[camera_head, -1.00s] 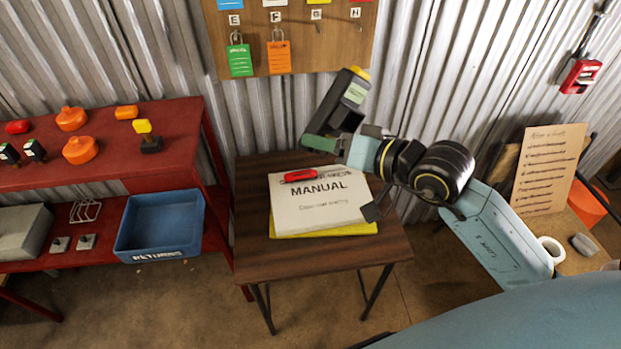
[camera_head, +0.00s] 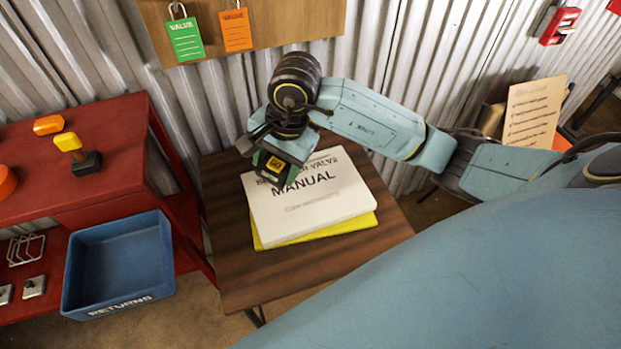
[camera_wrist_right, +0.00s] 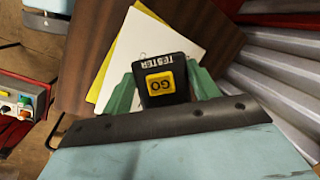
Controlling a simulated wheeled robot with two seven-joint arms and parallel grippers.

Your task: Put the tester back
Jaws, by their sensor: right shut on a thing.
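The tester (camera_head: 274,169) is a dark block with a yellow GO button on top. My right gripper (camera_head: 281,160) is shut on it, above the manual's upper left part on the small wooden table. In the right wrist view the tester (camera_wrist_right: 163,72) sits between the two green fingers of the gripper (camera_wrist_right: 165,92), with its GO face towards the camera. I cannot tell whether its underside touches the manual (camera_head: 318,205). My left gripper is not in view.
The white manual lies on a yellow book (camera_head: 318,231) on the wooden table (camera_head: 240,278). The table's front strip is bare. A blue RETURNS bin (camera_head: 118,307) sits on the red shelf unit (camera_head: 105,185) at left. Green (camera_head: 185,40) and orange (camera_head: 236,30) padlocks hang behind.

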